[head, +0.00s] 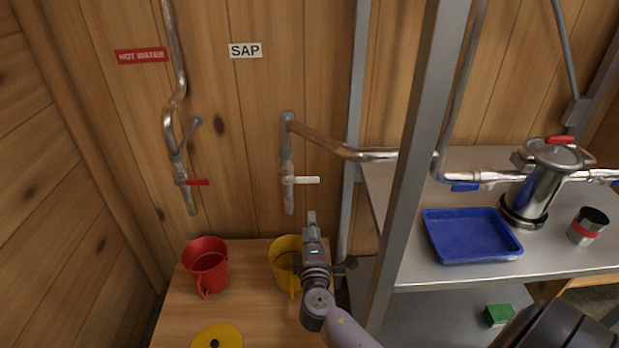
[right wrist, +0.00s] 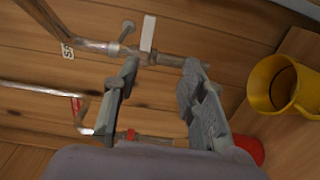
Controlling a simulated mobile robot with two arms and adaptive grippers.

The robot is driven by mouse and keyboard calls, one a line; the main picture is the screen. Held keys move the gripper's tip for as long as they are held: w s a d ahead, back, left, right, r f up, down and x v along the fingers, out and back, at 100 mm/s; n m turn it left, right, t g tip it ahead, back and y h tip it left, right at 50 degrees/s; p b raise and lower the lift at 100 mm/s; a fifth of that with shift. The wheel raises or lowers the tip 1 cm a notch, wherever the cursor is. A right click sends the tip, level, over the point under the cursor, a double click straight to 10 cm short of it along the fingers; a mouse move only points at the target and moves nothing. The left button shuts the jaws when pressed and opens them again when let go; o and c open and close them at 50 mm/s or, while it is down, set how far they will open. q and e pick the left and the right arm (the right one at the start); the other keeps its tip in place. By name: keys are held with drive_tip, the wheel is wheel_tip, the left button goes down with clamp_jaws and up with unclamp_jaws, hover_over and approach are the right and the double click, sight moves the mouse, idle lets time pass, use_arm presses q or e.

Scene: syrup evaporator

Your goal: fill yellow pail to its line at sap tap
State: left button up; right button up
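The sap tap (head: 288,170) hangs on the wall below the SAP sign (head: 245,50). Its white lever (head: 306,180) points sideways to the right, and no flow shows at the spout. The yellow pail (head: 280,251) stands upright on the wooden bench below the tap, partly hidden by my right gripper (head: 311,218). In the right wrist view, my right gripper (right wrist: 158,95) has its fingers apart with nothing between them. The white lever (right wrist: 147,33) is beyond the fingertips, and the yellow pail (right wrist: 259,85) is at the right. Its line and contents cannot be made out. My left gripper is not in view.
A red pail (head: 206,262) stands left of the yellow one, under the hot water tap (head: 187,182). A yellow disc (head: 218,336) lies at the bench front. Right of a metal post (head: 408,170), a shelf holds a blue tray (head: 470,236), a metal canister (head: 540,185) and a cup (head: 588,226).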

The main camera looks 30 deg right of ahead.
sight(309, 181)
drive_tip(key=x, duration=0.5)
drive_tip(key=r+x, duration=0.1)
drive_tip(key=x, duration=0.5)
drive_tip(key=r+p+x, duration=0.1)
drive_tip(key=x, duration=0.5)
drive_tip(key=shift+w+d+r, duration=0.2)
drive_tip(key=shift+w+r, duration=0.05)
drive_tip(key=shift+h, duration=0.3)
drive_tip(key=shift+c, duration=0.5)
clamp_jaws()
